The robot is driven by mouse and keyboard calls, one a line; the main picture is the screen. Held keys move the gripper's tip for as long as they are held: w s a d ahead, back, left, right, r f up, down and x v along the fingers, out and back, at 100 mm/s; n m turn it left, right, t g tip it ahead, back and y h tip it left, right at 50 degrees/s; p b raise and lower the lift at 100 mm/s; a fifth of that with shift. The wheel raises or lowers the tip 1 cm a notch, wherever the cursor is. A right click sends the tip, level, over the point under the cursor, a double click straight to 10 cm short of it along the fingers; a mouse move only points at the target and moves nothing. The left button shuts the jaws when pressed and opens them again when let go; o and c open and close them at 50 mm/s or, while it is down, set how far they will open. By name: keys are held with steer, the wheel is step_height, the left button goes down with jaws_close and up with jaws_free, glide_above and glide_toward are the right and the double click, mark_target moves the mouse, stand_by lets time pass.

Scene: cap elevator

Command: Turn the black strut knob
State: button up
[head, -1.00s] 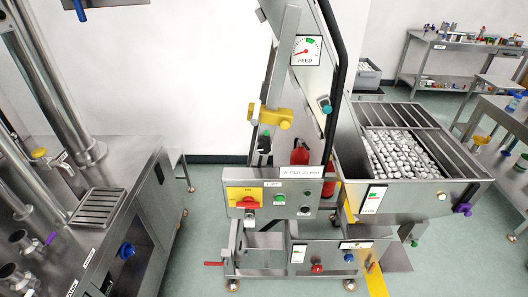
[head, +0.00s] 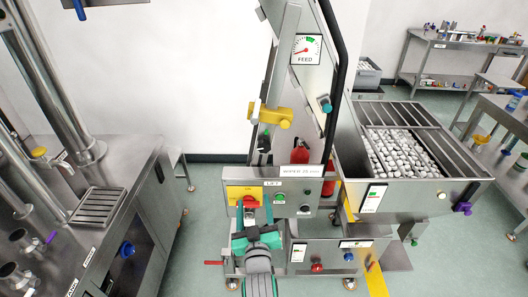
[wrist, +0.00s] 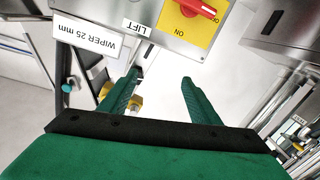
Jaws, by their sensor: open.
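A small black knob-like part (head: 264,144) hangs on the upright strut just under the yellow clamp (head: 268,113) in the head view; I take it for the black strut knob. My gripper (head: 255,208) is open and empty, below that part and in front of the lower control box. In the wrist view my gripper (wrist: 160,80) has its green fingers spread with bare wall between them. A yellow part (wrist: 136,102) shows partly behind the left finger there. I cannot clearly make out the black knob in the wrist view.
The control box (head: 310,190) carries a red switch on a yellow plate (wrist: 172,22) and a LIFT label (wrist: 134,27), close beyond my fingers. A hopper of caps (head: 400,155) stands right, a steel bench (head: 120,175) left. Floor between bench and machine is clear.

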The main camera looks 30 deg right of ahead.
steer(key=m+h, duration=0.2)
glide_toward(264, 149)
steer(key=shift+g, duration=0.4)
steer(key=x, duration=0.9)
steer(key=shift+w+r, duration=0.1)
steer(key=shift+r, duration=0.25)
steer(key=shift+c, duration=0.6)
steer(key=c, duration=0.9)
